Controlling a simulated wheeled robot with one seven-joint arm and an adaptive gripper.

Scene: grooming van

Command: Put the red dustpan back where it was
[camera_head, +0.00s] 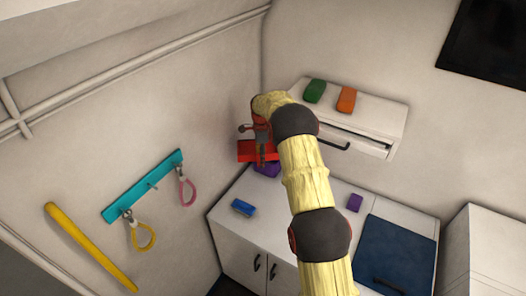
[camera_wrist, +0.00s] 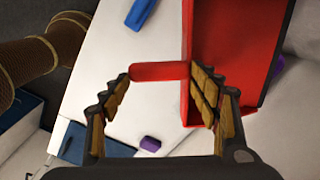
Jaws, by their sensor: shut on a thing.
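The red dustpan (camera_head: 245,150) is in my gripper (camera_head: 262,138), above the back left corner of the white counter in the head view. In the wrist view the dustpan (camera_wrist: 232,50) has a red tray with raised walls at the upper right. Its short handle (camera_wrist: 160,71) spans between the two fingertips of my gripper (camera_wrist: 165,88), which stand apart on either side of it. My arm partly hides the dustpan in the head view. A teal rack (camera_head: 120,210) on the left wall has a bare middle peg (camera_head: 152,186).
A pink loop (camera_head: 188,192) and a yellow loop (camera_head: 144,237) hang on the rack. The counter (camera_head: 225,225) bears a blue block (camera_head: 242,207), purple blocks (camera_head: 355,202) and a blue mat (camera_head: 395,250). A wall cabinet (camera_head: 380,115) holds green (camera_head: 315,91) and orange (camera_head: 347,99) blocks.

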